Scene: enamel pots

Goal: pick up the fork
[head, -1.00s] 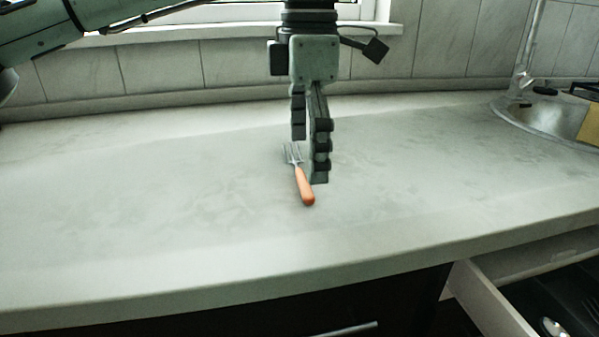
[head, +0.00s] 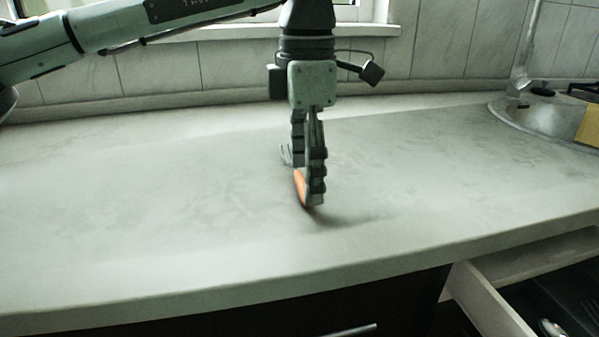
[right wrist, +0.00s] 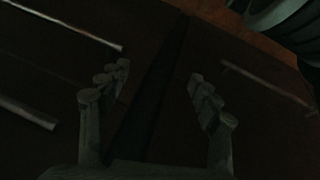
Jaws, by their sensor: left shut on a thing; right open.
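The fork has an orange handle (head: 301,188) and grey metal tines (head: 285,155). It is on or just above the pale countertop, in the middle of the head view. My left gripper (head: 310,200) points down and is shut on the fork's handle. The fingers hide part of the handle and neck. Whether the fork touches the counter cannot be told. My right gripper (right wrist: 155,105) shows in the right wrist view, open and empty, in front of dark cabinet fronts.
The countertop (head: 150,215) is clear around the fork. A sink (head: 545,118) is at the right back. An open drawer (head: 495,305) with cutlery is at the lower right. A tiled wall (head: 430,65) and window sill stand behind. Cabinet handles (right wrist: 65,25) show in the right wrist view.

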